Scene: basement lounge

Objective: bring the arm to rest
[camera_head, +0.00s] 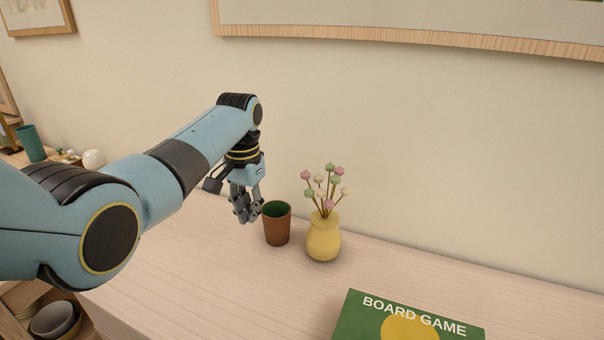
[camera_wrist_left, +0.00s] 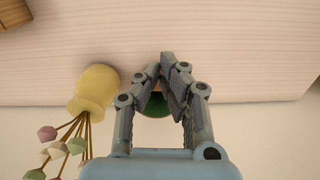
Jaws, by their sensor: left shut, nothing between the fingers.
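My left arm reaches in from the left in the head view. Its gripper (camera_head: 246,212) points down above the pale wooden top (camera_head: 180,270), just left of a brown cup (camera_head: 277,228) with a green inside. The gripper is shut with nothing in it. In the left wrist view the fingers (camera_wrist_left: 163,68) come together at their tips, and a green part of the cup (camera_wrist_left: 156,104) shows between and behind them. I cannot tell whether the gripper touches the cup. My right gripper is in neither view.
A yellow vase (camera_head: 323,238) with flower-like stems stands right of the cup. A green board game box (camera_head: 405,320) lies at the front right. A teal cup (camera_head: 31,143) and a white round object (camera_head: 94,159) stand far left. The wooden top's front left is clear.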

